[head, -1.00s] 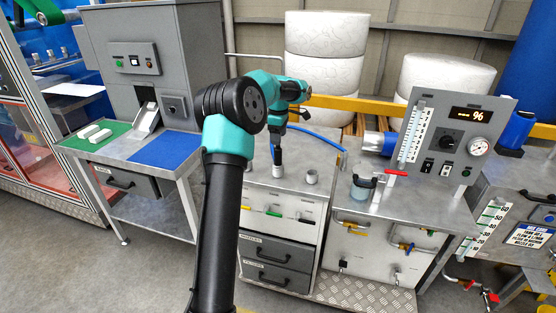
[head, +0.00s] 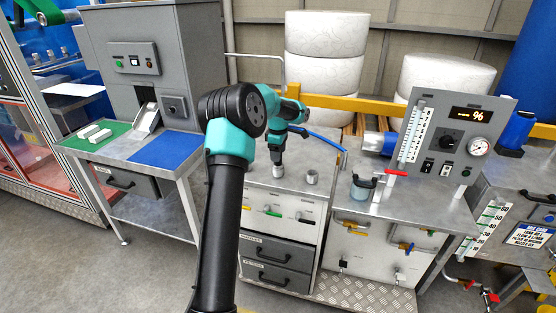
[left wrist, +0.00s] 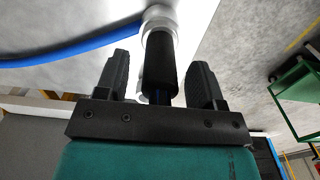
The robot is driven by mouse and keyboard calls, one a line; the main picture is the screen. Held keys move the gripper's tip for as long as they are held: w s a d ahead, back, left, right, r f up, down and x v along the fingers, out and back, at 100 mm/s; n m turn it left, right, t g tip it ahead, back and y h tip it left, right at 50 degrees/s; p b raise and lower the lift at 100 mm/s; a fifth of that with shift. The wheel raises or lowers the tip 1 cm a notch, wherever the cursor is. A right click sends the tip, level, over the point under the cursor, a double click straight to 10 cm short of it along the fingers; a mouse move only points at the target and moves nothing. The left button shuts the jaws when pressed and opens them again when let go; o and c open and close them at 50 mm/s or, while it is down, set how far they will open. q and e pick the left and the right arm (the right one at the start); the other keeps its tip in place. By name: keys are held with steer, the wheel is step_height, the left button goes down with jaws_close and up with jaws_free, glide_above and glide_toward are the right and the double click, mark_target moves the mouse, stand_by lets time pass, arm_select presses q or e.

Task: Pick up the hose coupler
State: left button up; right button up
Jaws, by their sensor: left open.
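The hose coupler (left wrist: 160,65) is a black cylinder with a silver collar at one end. In the left wrist view it lies between the two dark fingers of my left gripper (left wrist: 158,65), with gaps visible on both sides. In the head view the coupler (head: 278,170) is upright at the steel bench top, its silver end low. My left gripper (head: 278,140) is open around its upper part, and the arm partly hides it. My right gripper is not in view.
A blue hose (head: 325,139) runs right from near the gripper. A small silver fitting (head: 312,177) stands on the bench right of the coupler. A clear container with a dark top (head: 362,187) and a gauge panel (head: 455,140) stand further right.

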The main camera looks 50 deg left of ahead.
arm_select(q)
steer(key=shift+f, duration=0.45)
steer(key=c, duration=1.1)
